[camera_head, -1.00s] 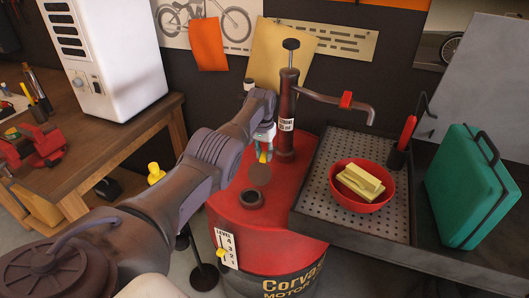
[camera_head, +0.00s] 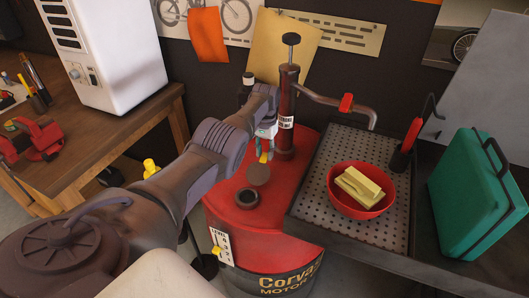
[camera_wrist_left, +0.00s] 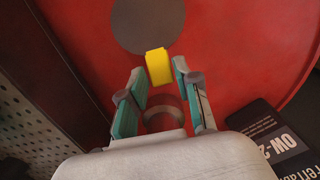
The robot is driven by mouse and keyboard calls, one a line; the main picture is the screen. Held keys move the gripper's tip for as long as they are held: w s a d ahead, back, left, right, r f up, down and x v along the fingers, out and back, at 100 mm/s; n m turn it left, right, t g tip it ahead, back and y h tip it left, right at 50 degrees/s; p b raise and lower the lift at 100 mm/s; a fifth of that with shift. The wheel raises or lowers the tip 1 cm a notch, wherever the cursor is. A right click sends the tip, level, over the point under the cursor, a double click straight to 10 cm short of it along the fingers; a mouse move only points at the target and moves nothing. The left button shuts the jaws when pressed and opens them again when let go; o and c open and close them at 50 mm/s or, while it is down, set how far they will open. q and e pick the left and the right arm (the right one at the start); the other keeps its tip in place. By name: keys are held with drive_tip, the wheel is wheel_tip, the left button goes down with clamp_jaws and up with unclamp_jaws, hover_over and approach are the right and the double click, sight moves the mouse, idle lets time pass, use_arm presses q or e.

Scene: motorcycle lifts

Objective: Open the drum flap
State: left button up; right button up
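The red drum (camera_head: 235,225) stands below my left arm. On its top is a grey-brown round flap (camera_head: 259,174) with a yellow tab (camera_head: 263,157). A dark ring-shaped opening (camera_head: 248,198) is on the near side of the flap. My left gripper (camera_head: 266,141) is low over the drum at the tab. In the left wrist view its fingers (camera_wrist_left: 158,74) are apart, with the yellow tab (camera_wrist_left: 159,66) at or just beyond the tips. I cannot tell whether they touch it. The round flap (camera_wrist_left: 148,24) shows beyond. My right gripper is not in view.
A dark red pump (camera_head: 287,110) stands upright close to the gripper. To the right, a perforated tray (camera_head: 330,140) holds a red bowl (camera_head: 345,208) with yellow blocks. A green case (camera_head: 465,195) stands farther right. A wooden bench (camera_head: 120,130) is at the left.

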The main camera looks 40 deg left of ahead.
use_arm(q)
drive_tip(key=shift+o, duration=1.2)
drive_tip(key=shift+s, duration=0.1)
wheel_tip(320, 180, up, 12)
drive_tip(key=shift+w, duration=0.3)
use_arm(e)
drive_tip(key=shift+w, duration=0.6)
use_arm(q)
drive_tip(key=shift+f, duration=0.1)
